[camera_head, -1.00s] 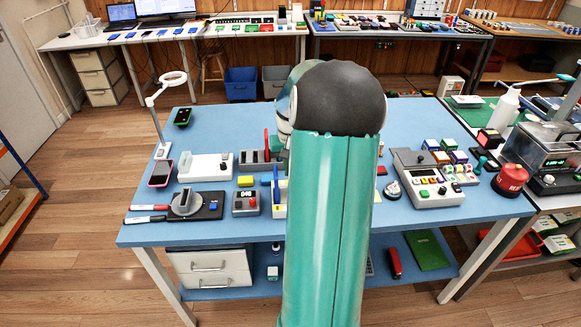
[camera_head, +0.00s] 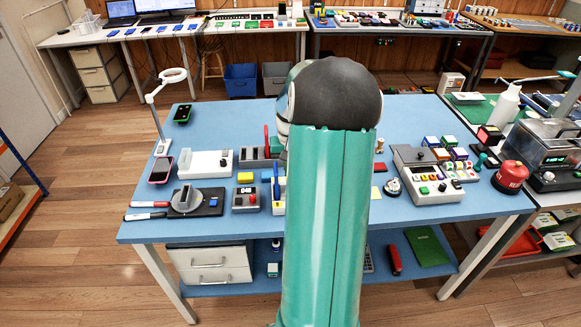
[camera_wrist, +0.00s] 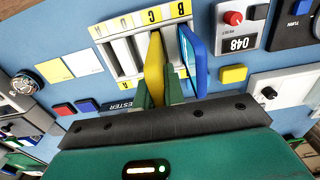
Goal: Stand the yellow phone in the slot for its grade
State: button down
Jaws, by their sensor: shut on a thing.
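In the wrist view my gripper (camera_wrist: 160,98) is shut on the yellow phone (camera_wrist: 155,68), which stands on edge between the green fingers. The phone is over or in the white slotted rack (camera_wrist: 127,22), beside the blue phone (camera_wrist: 192,58). I cannot tell how deep the yellow phone sits. The rack has yellow letter labels along its ends, with open slots left of the yellow phone. The blue phone stands tilted in the right part of the rack. In the head view my arm hides the gripper and the yellow phone; a strip of the rack (camera_head: 278,207) shows.
A grey box marked 048 with a red knob (camera_wrist: 232,17) and a yellow block (camera_wrist: 233,73) lie right of the rack. Red and blue blocks (camera_wrist: 87,105) lie left. In the head view a pink-edged phone (camera_head: 160,170) lies at the blue table's left.

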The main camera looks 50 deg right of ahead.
jog(key=shift+f, duration=0.15)
jog(key=shift+f, duration=0.3)
jog(key=shift+f, duration=0.25)
dwell(0.5)
jog(key=shift+f, duration=0.25)
jog(key=c, duration=1.1)
grip_release()
jog(key=shift+r, duration=0.75)
